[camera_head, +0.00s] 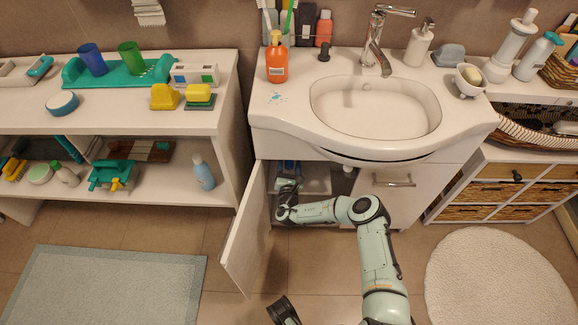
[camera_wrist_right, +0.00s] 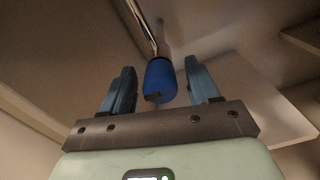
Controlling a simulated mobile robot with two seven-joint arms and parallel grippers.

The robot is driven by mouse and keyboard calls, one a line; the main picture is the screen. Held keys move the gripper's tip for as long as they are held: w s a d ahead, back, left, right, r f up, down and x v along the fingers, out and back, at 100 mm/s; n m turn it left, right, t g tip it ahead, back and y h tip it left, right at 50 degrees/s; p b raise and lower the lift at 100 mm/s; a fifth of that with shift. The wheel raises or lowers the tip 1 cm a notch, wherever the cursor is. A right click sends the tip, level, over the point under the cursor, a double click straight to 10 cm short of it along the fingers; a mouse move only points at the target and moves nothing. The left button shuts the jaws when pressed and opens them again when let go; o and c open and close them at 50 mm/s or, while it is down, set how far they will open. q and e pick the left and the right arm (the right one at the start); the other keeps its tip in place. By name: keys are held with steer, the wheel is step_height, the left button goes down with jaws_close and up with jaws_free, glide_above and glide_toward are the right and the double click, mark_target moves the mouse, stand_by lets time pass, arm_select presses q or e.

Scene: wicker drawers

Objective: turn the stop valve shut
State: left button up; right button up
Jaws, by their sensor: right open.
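In the right wrist view the stop valve shows as a blue knob (camera_wrist_right: 160,80) at the end of a shiny metal pipe. My right gripper (camera_wrist_right: 160,66) is open, with one finger on each side of the knob. Gaps show between the knob and both fingers. In the head view my right gripper (camera_head: 286,192) reaches into the open cabinet under the sink, and the valve cannot be made out there. A dark part at the bottom edge, seemingly my left gripper (camera_head: 284,311), is cut off by the frame, and its jaws cannot be read.
The cabinet's left door (camera_head: 247,235) stands open beside my right arm. The right door (camera_head: 392,195) is shut. The sink (camera_head: 375,107) overhangs the opening. A white shelf (camera_wrist_right: 262,95) lies to the right in the wrist view. A grey mat (camera_head: 115,285) lies at left.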

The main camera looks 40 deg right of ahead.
steer(key=c, duration=1)
steer(key=shift+c, duration=0.2)
